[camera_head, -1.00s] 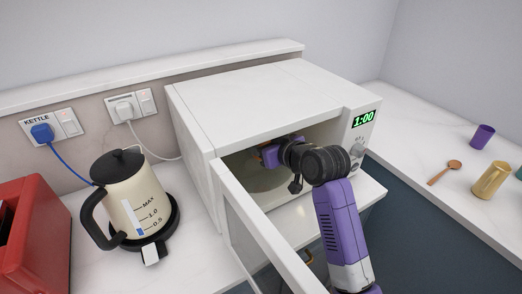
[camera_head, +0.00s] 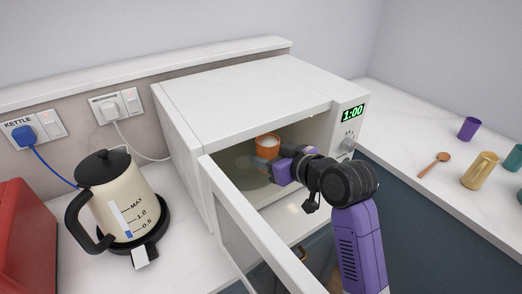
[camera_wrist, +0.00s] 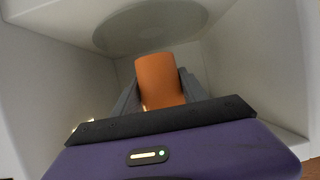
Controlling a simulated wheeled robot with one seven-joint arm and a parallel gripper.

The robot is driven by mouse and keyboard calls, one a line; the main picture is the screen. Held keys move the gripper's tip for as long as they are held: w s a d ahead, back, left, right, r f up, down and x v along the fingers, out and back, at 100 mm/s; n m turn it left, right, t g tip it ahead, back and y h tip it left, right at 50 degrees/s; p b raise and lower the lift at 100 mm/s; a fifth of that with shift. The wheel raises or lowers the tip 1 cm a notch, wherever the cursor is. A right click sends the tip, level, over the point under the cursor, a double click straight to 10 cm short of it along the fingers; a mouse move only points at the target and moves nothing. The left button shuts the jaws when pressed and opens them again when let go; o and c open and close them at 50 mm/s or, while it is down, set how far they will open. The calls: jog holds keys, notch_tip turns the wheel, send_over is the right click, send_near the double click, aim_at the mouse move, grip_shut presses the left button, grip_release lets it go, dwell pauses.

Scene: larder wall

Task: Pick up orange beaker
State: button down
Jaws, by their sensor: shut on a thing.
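The orange beaker (camera_head: 267,146) is inside the open microwave (camera_head: 262,88), near its opening, and looks upright with a pale inside showing. My gripper (camera_head: 270,163) reaches in from the right and is shut on the beaker. In the wrist view the beaker (camera_wrist: 159,80) stands between the two grey fingers (camera_wrist: 157,100), which lie on either side of it. The fingers partly hide its lower part. The round turntable (camera_head: 244,172) shows behind and left of the gripper.
The microwave door (camera_head: 262,245) stands open towards the front, left of my arm. A kettle (camera_head: 120,200) stands at the left beside a red appliance (camera_head: 28,240). A purple cup (camera_head: 468,129), wooden spoon (camera_head: 434,165), gold mug (camera_head: 480,171) and teal cup (camera_head: 513,158) are on the right counter.

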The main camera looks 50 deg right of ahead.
jog(key=s+a+p, duration=0.3)
jog(key=s+p, duration=0.1)
jog(key=s, duration=0.6)
jog(key=shift+s+p, duration=0.3)
jog(key=shift+s, duration=0.05)
dwell(0.3)
jog(key=shift+s+a, duration=0.1)
jog(key=shift+s, duration=0.05)
dwell(0.6)
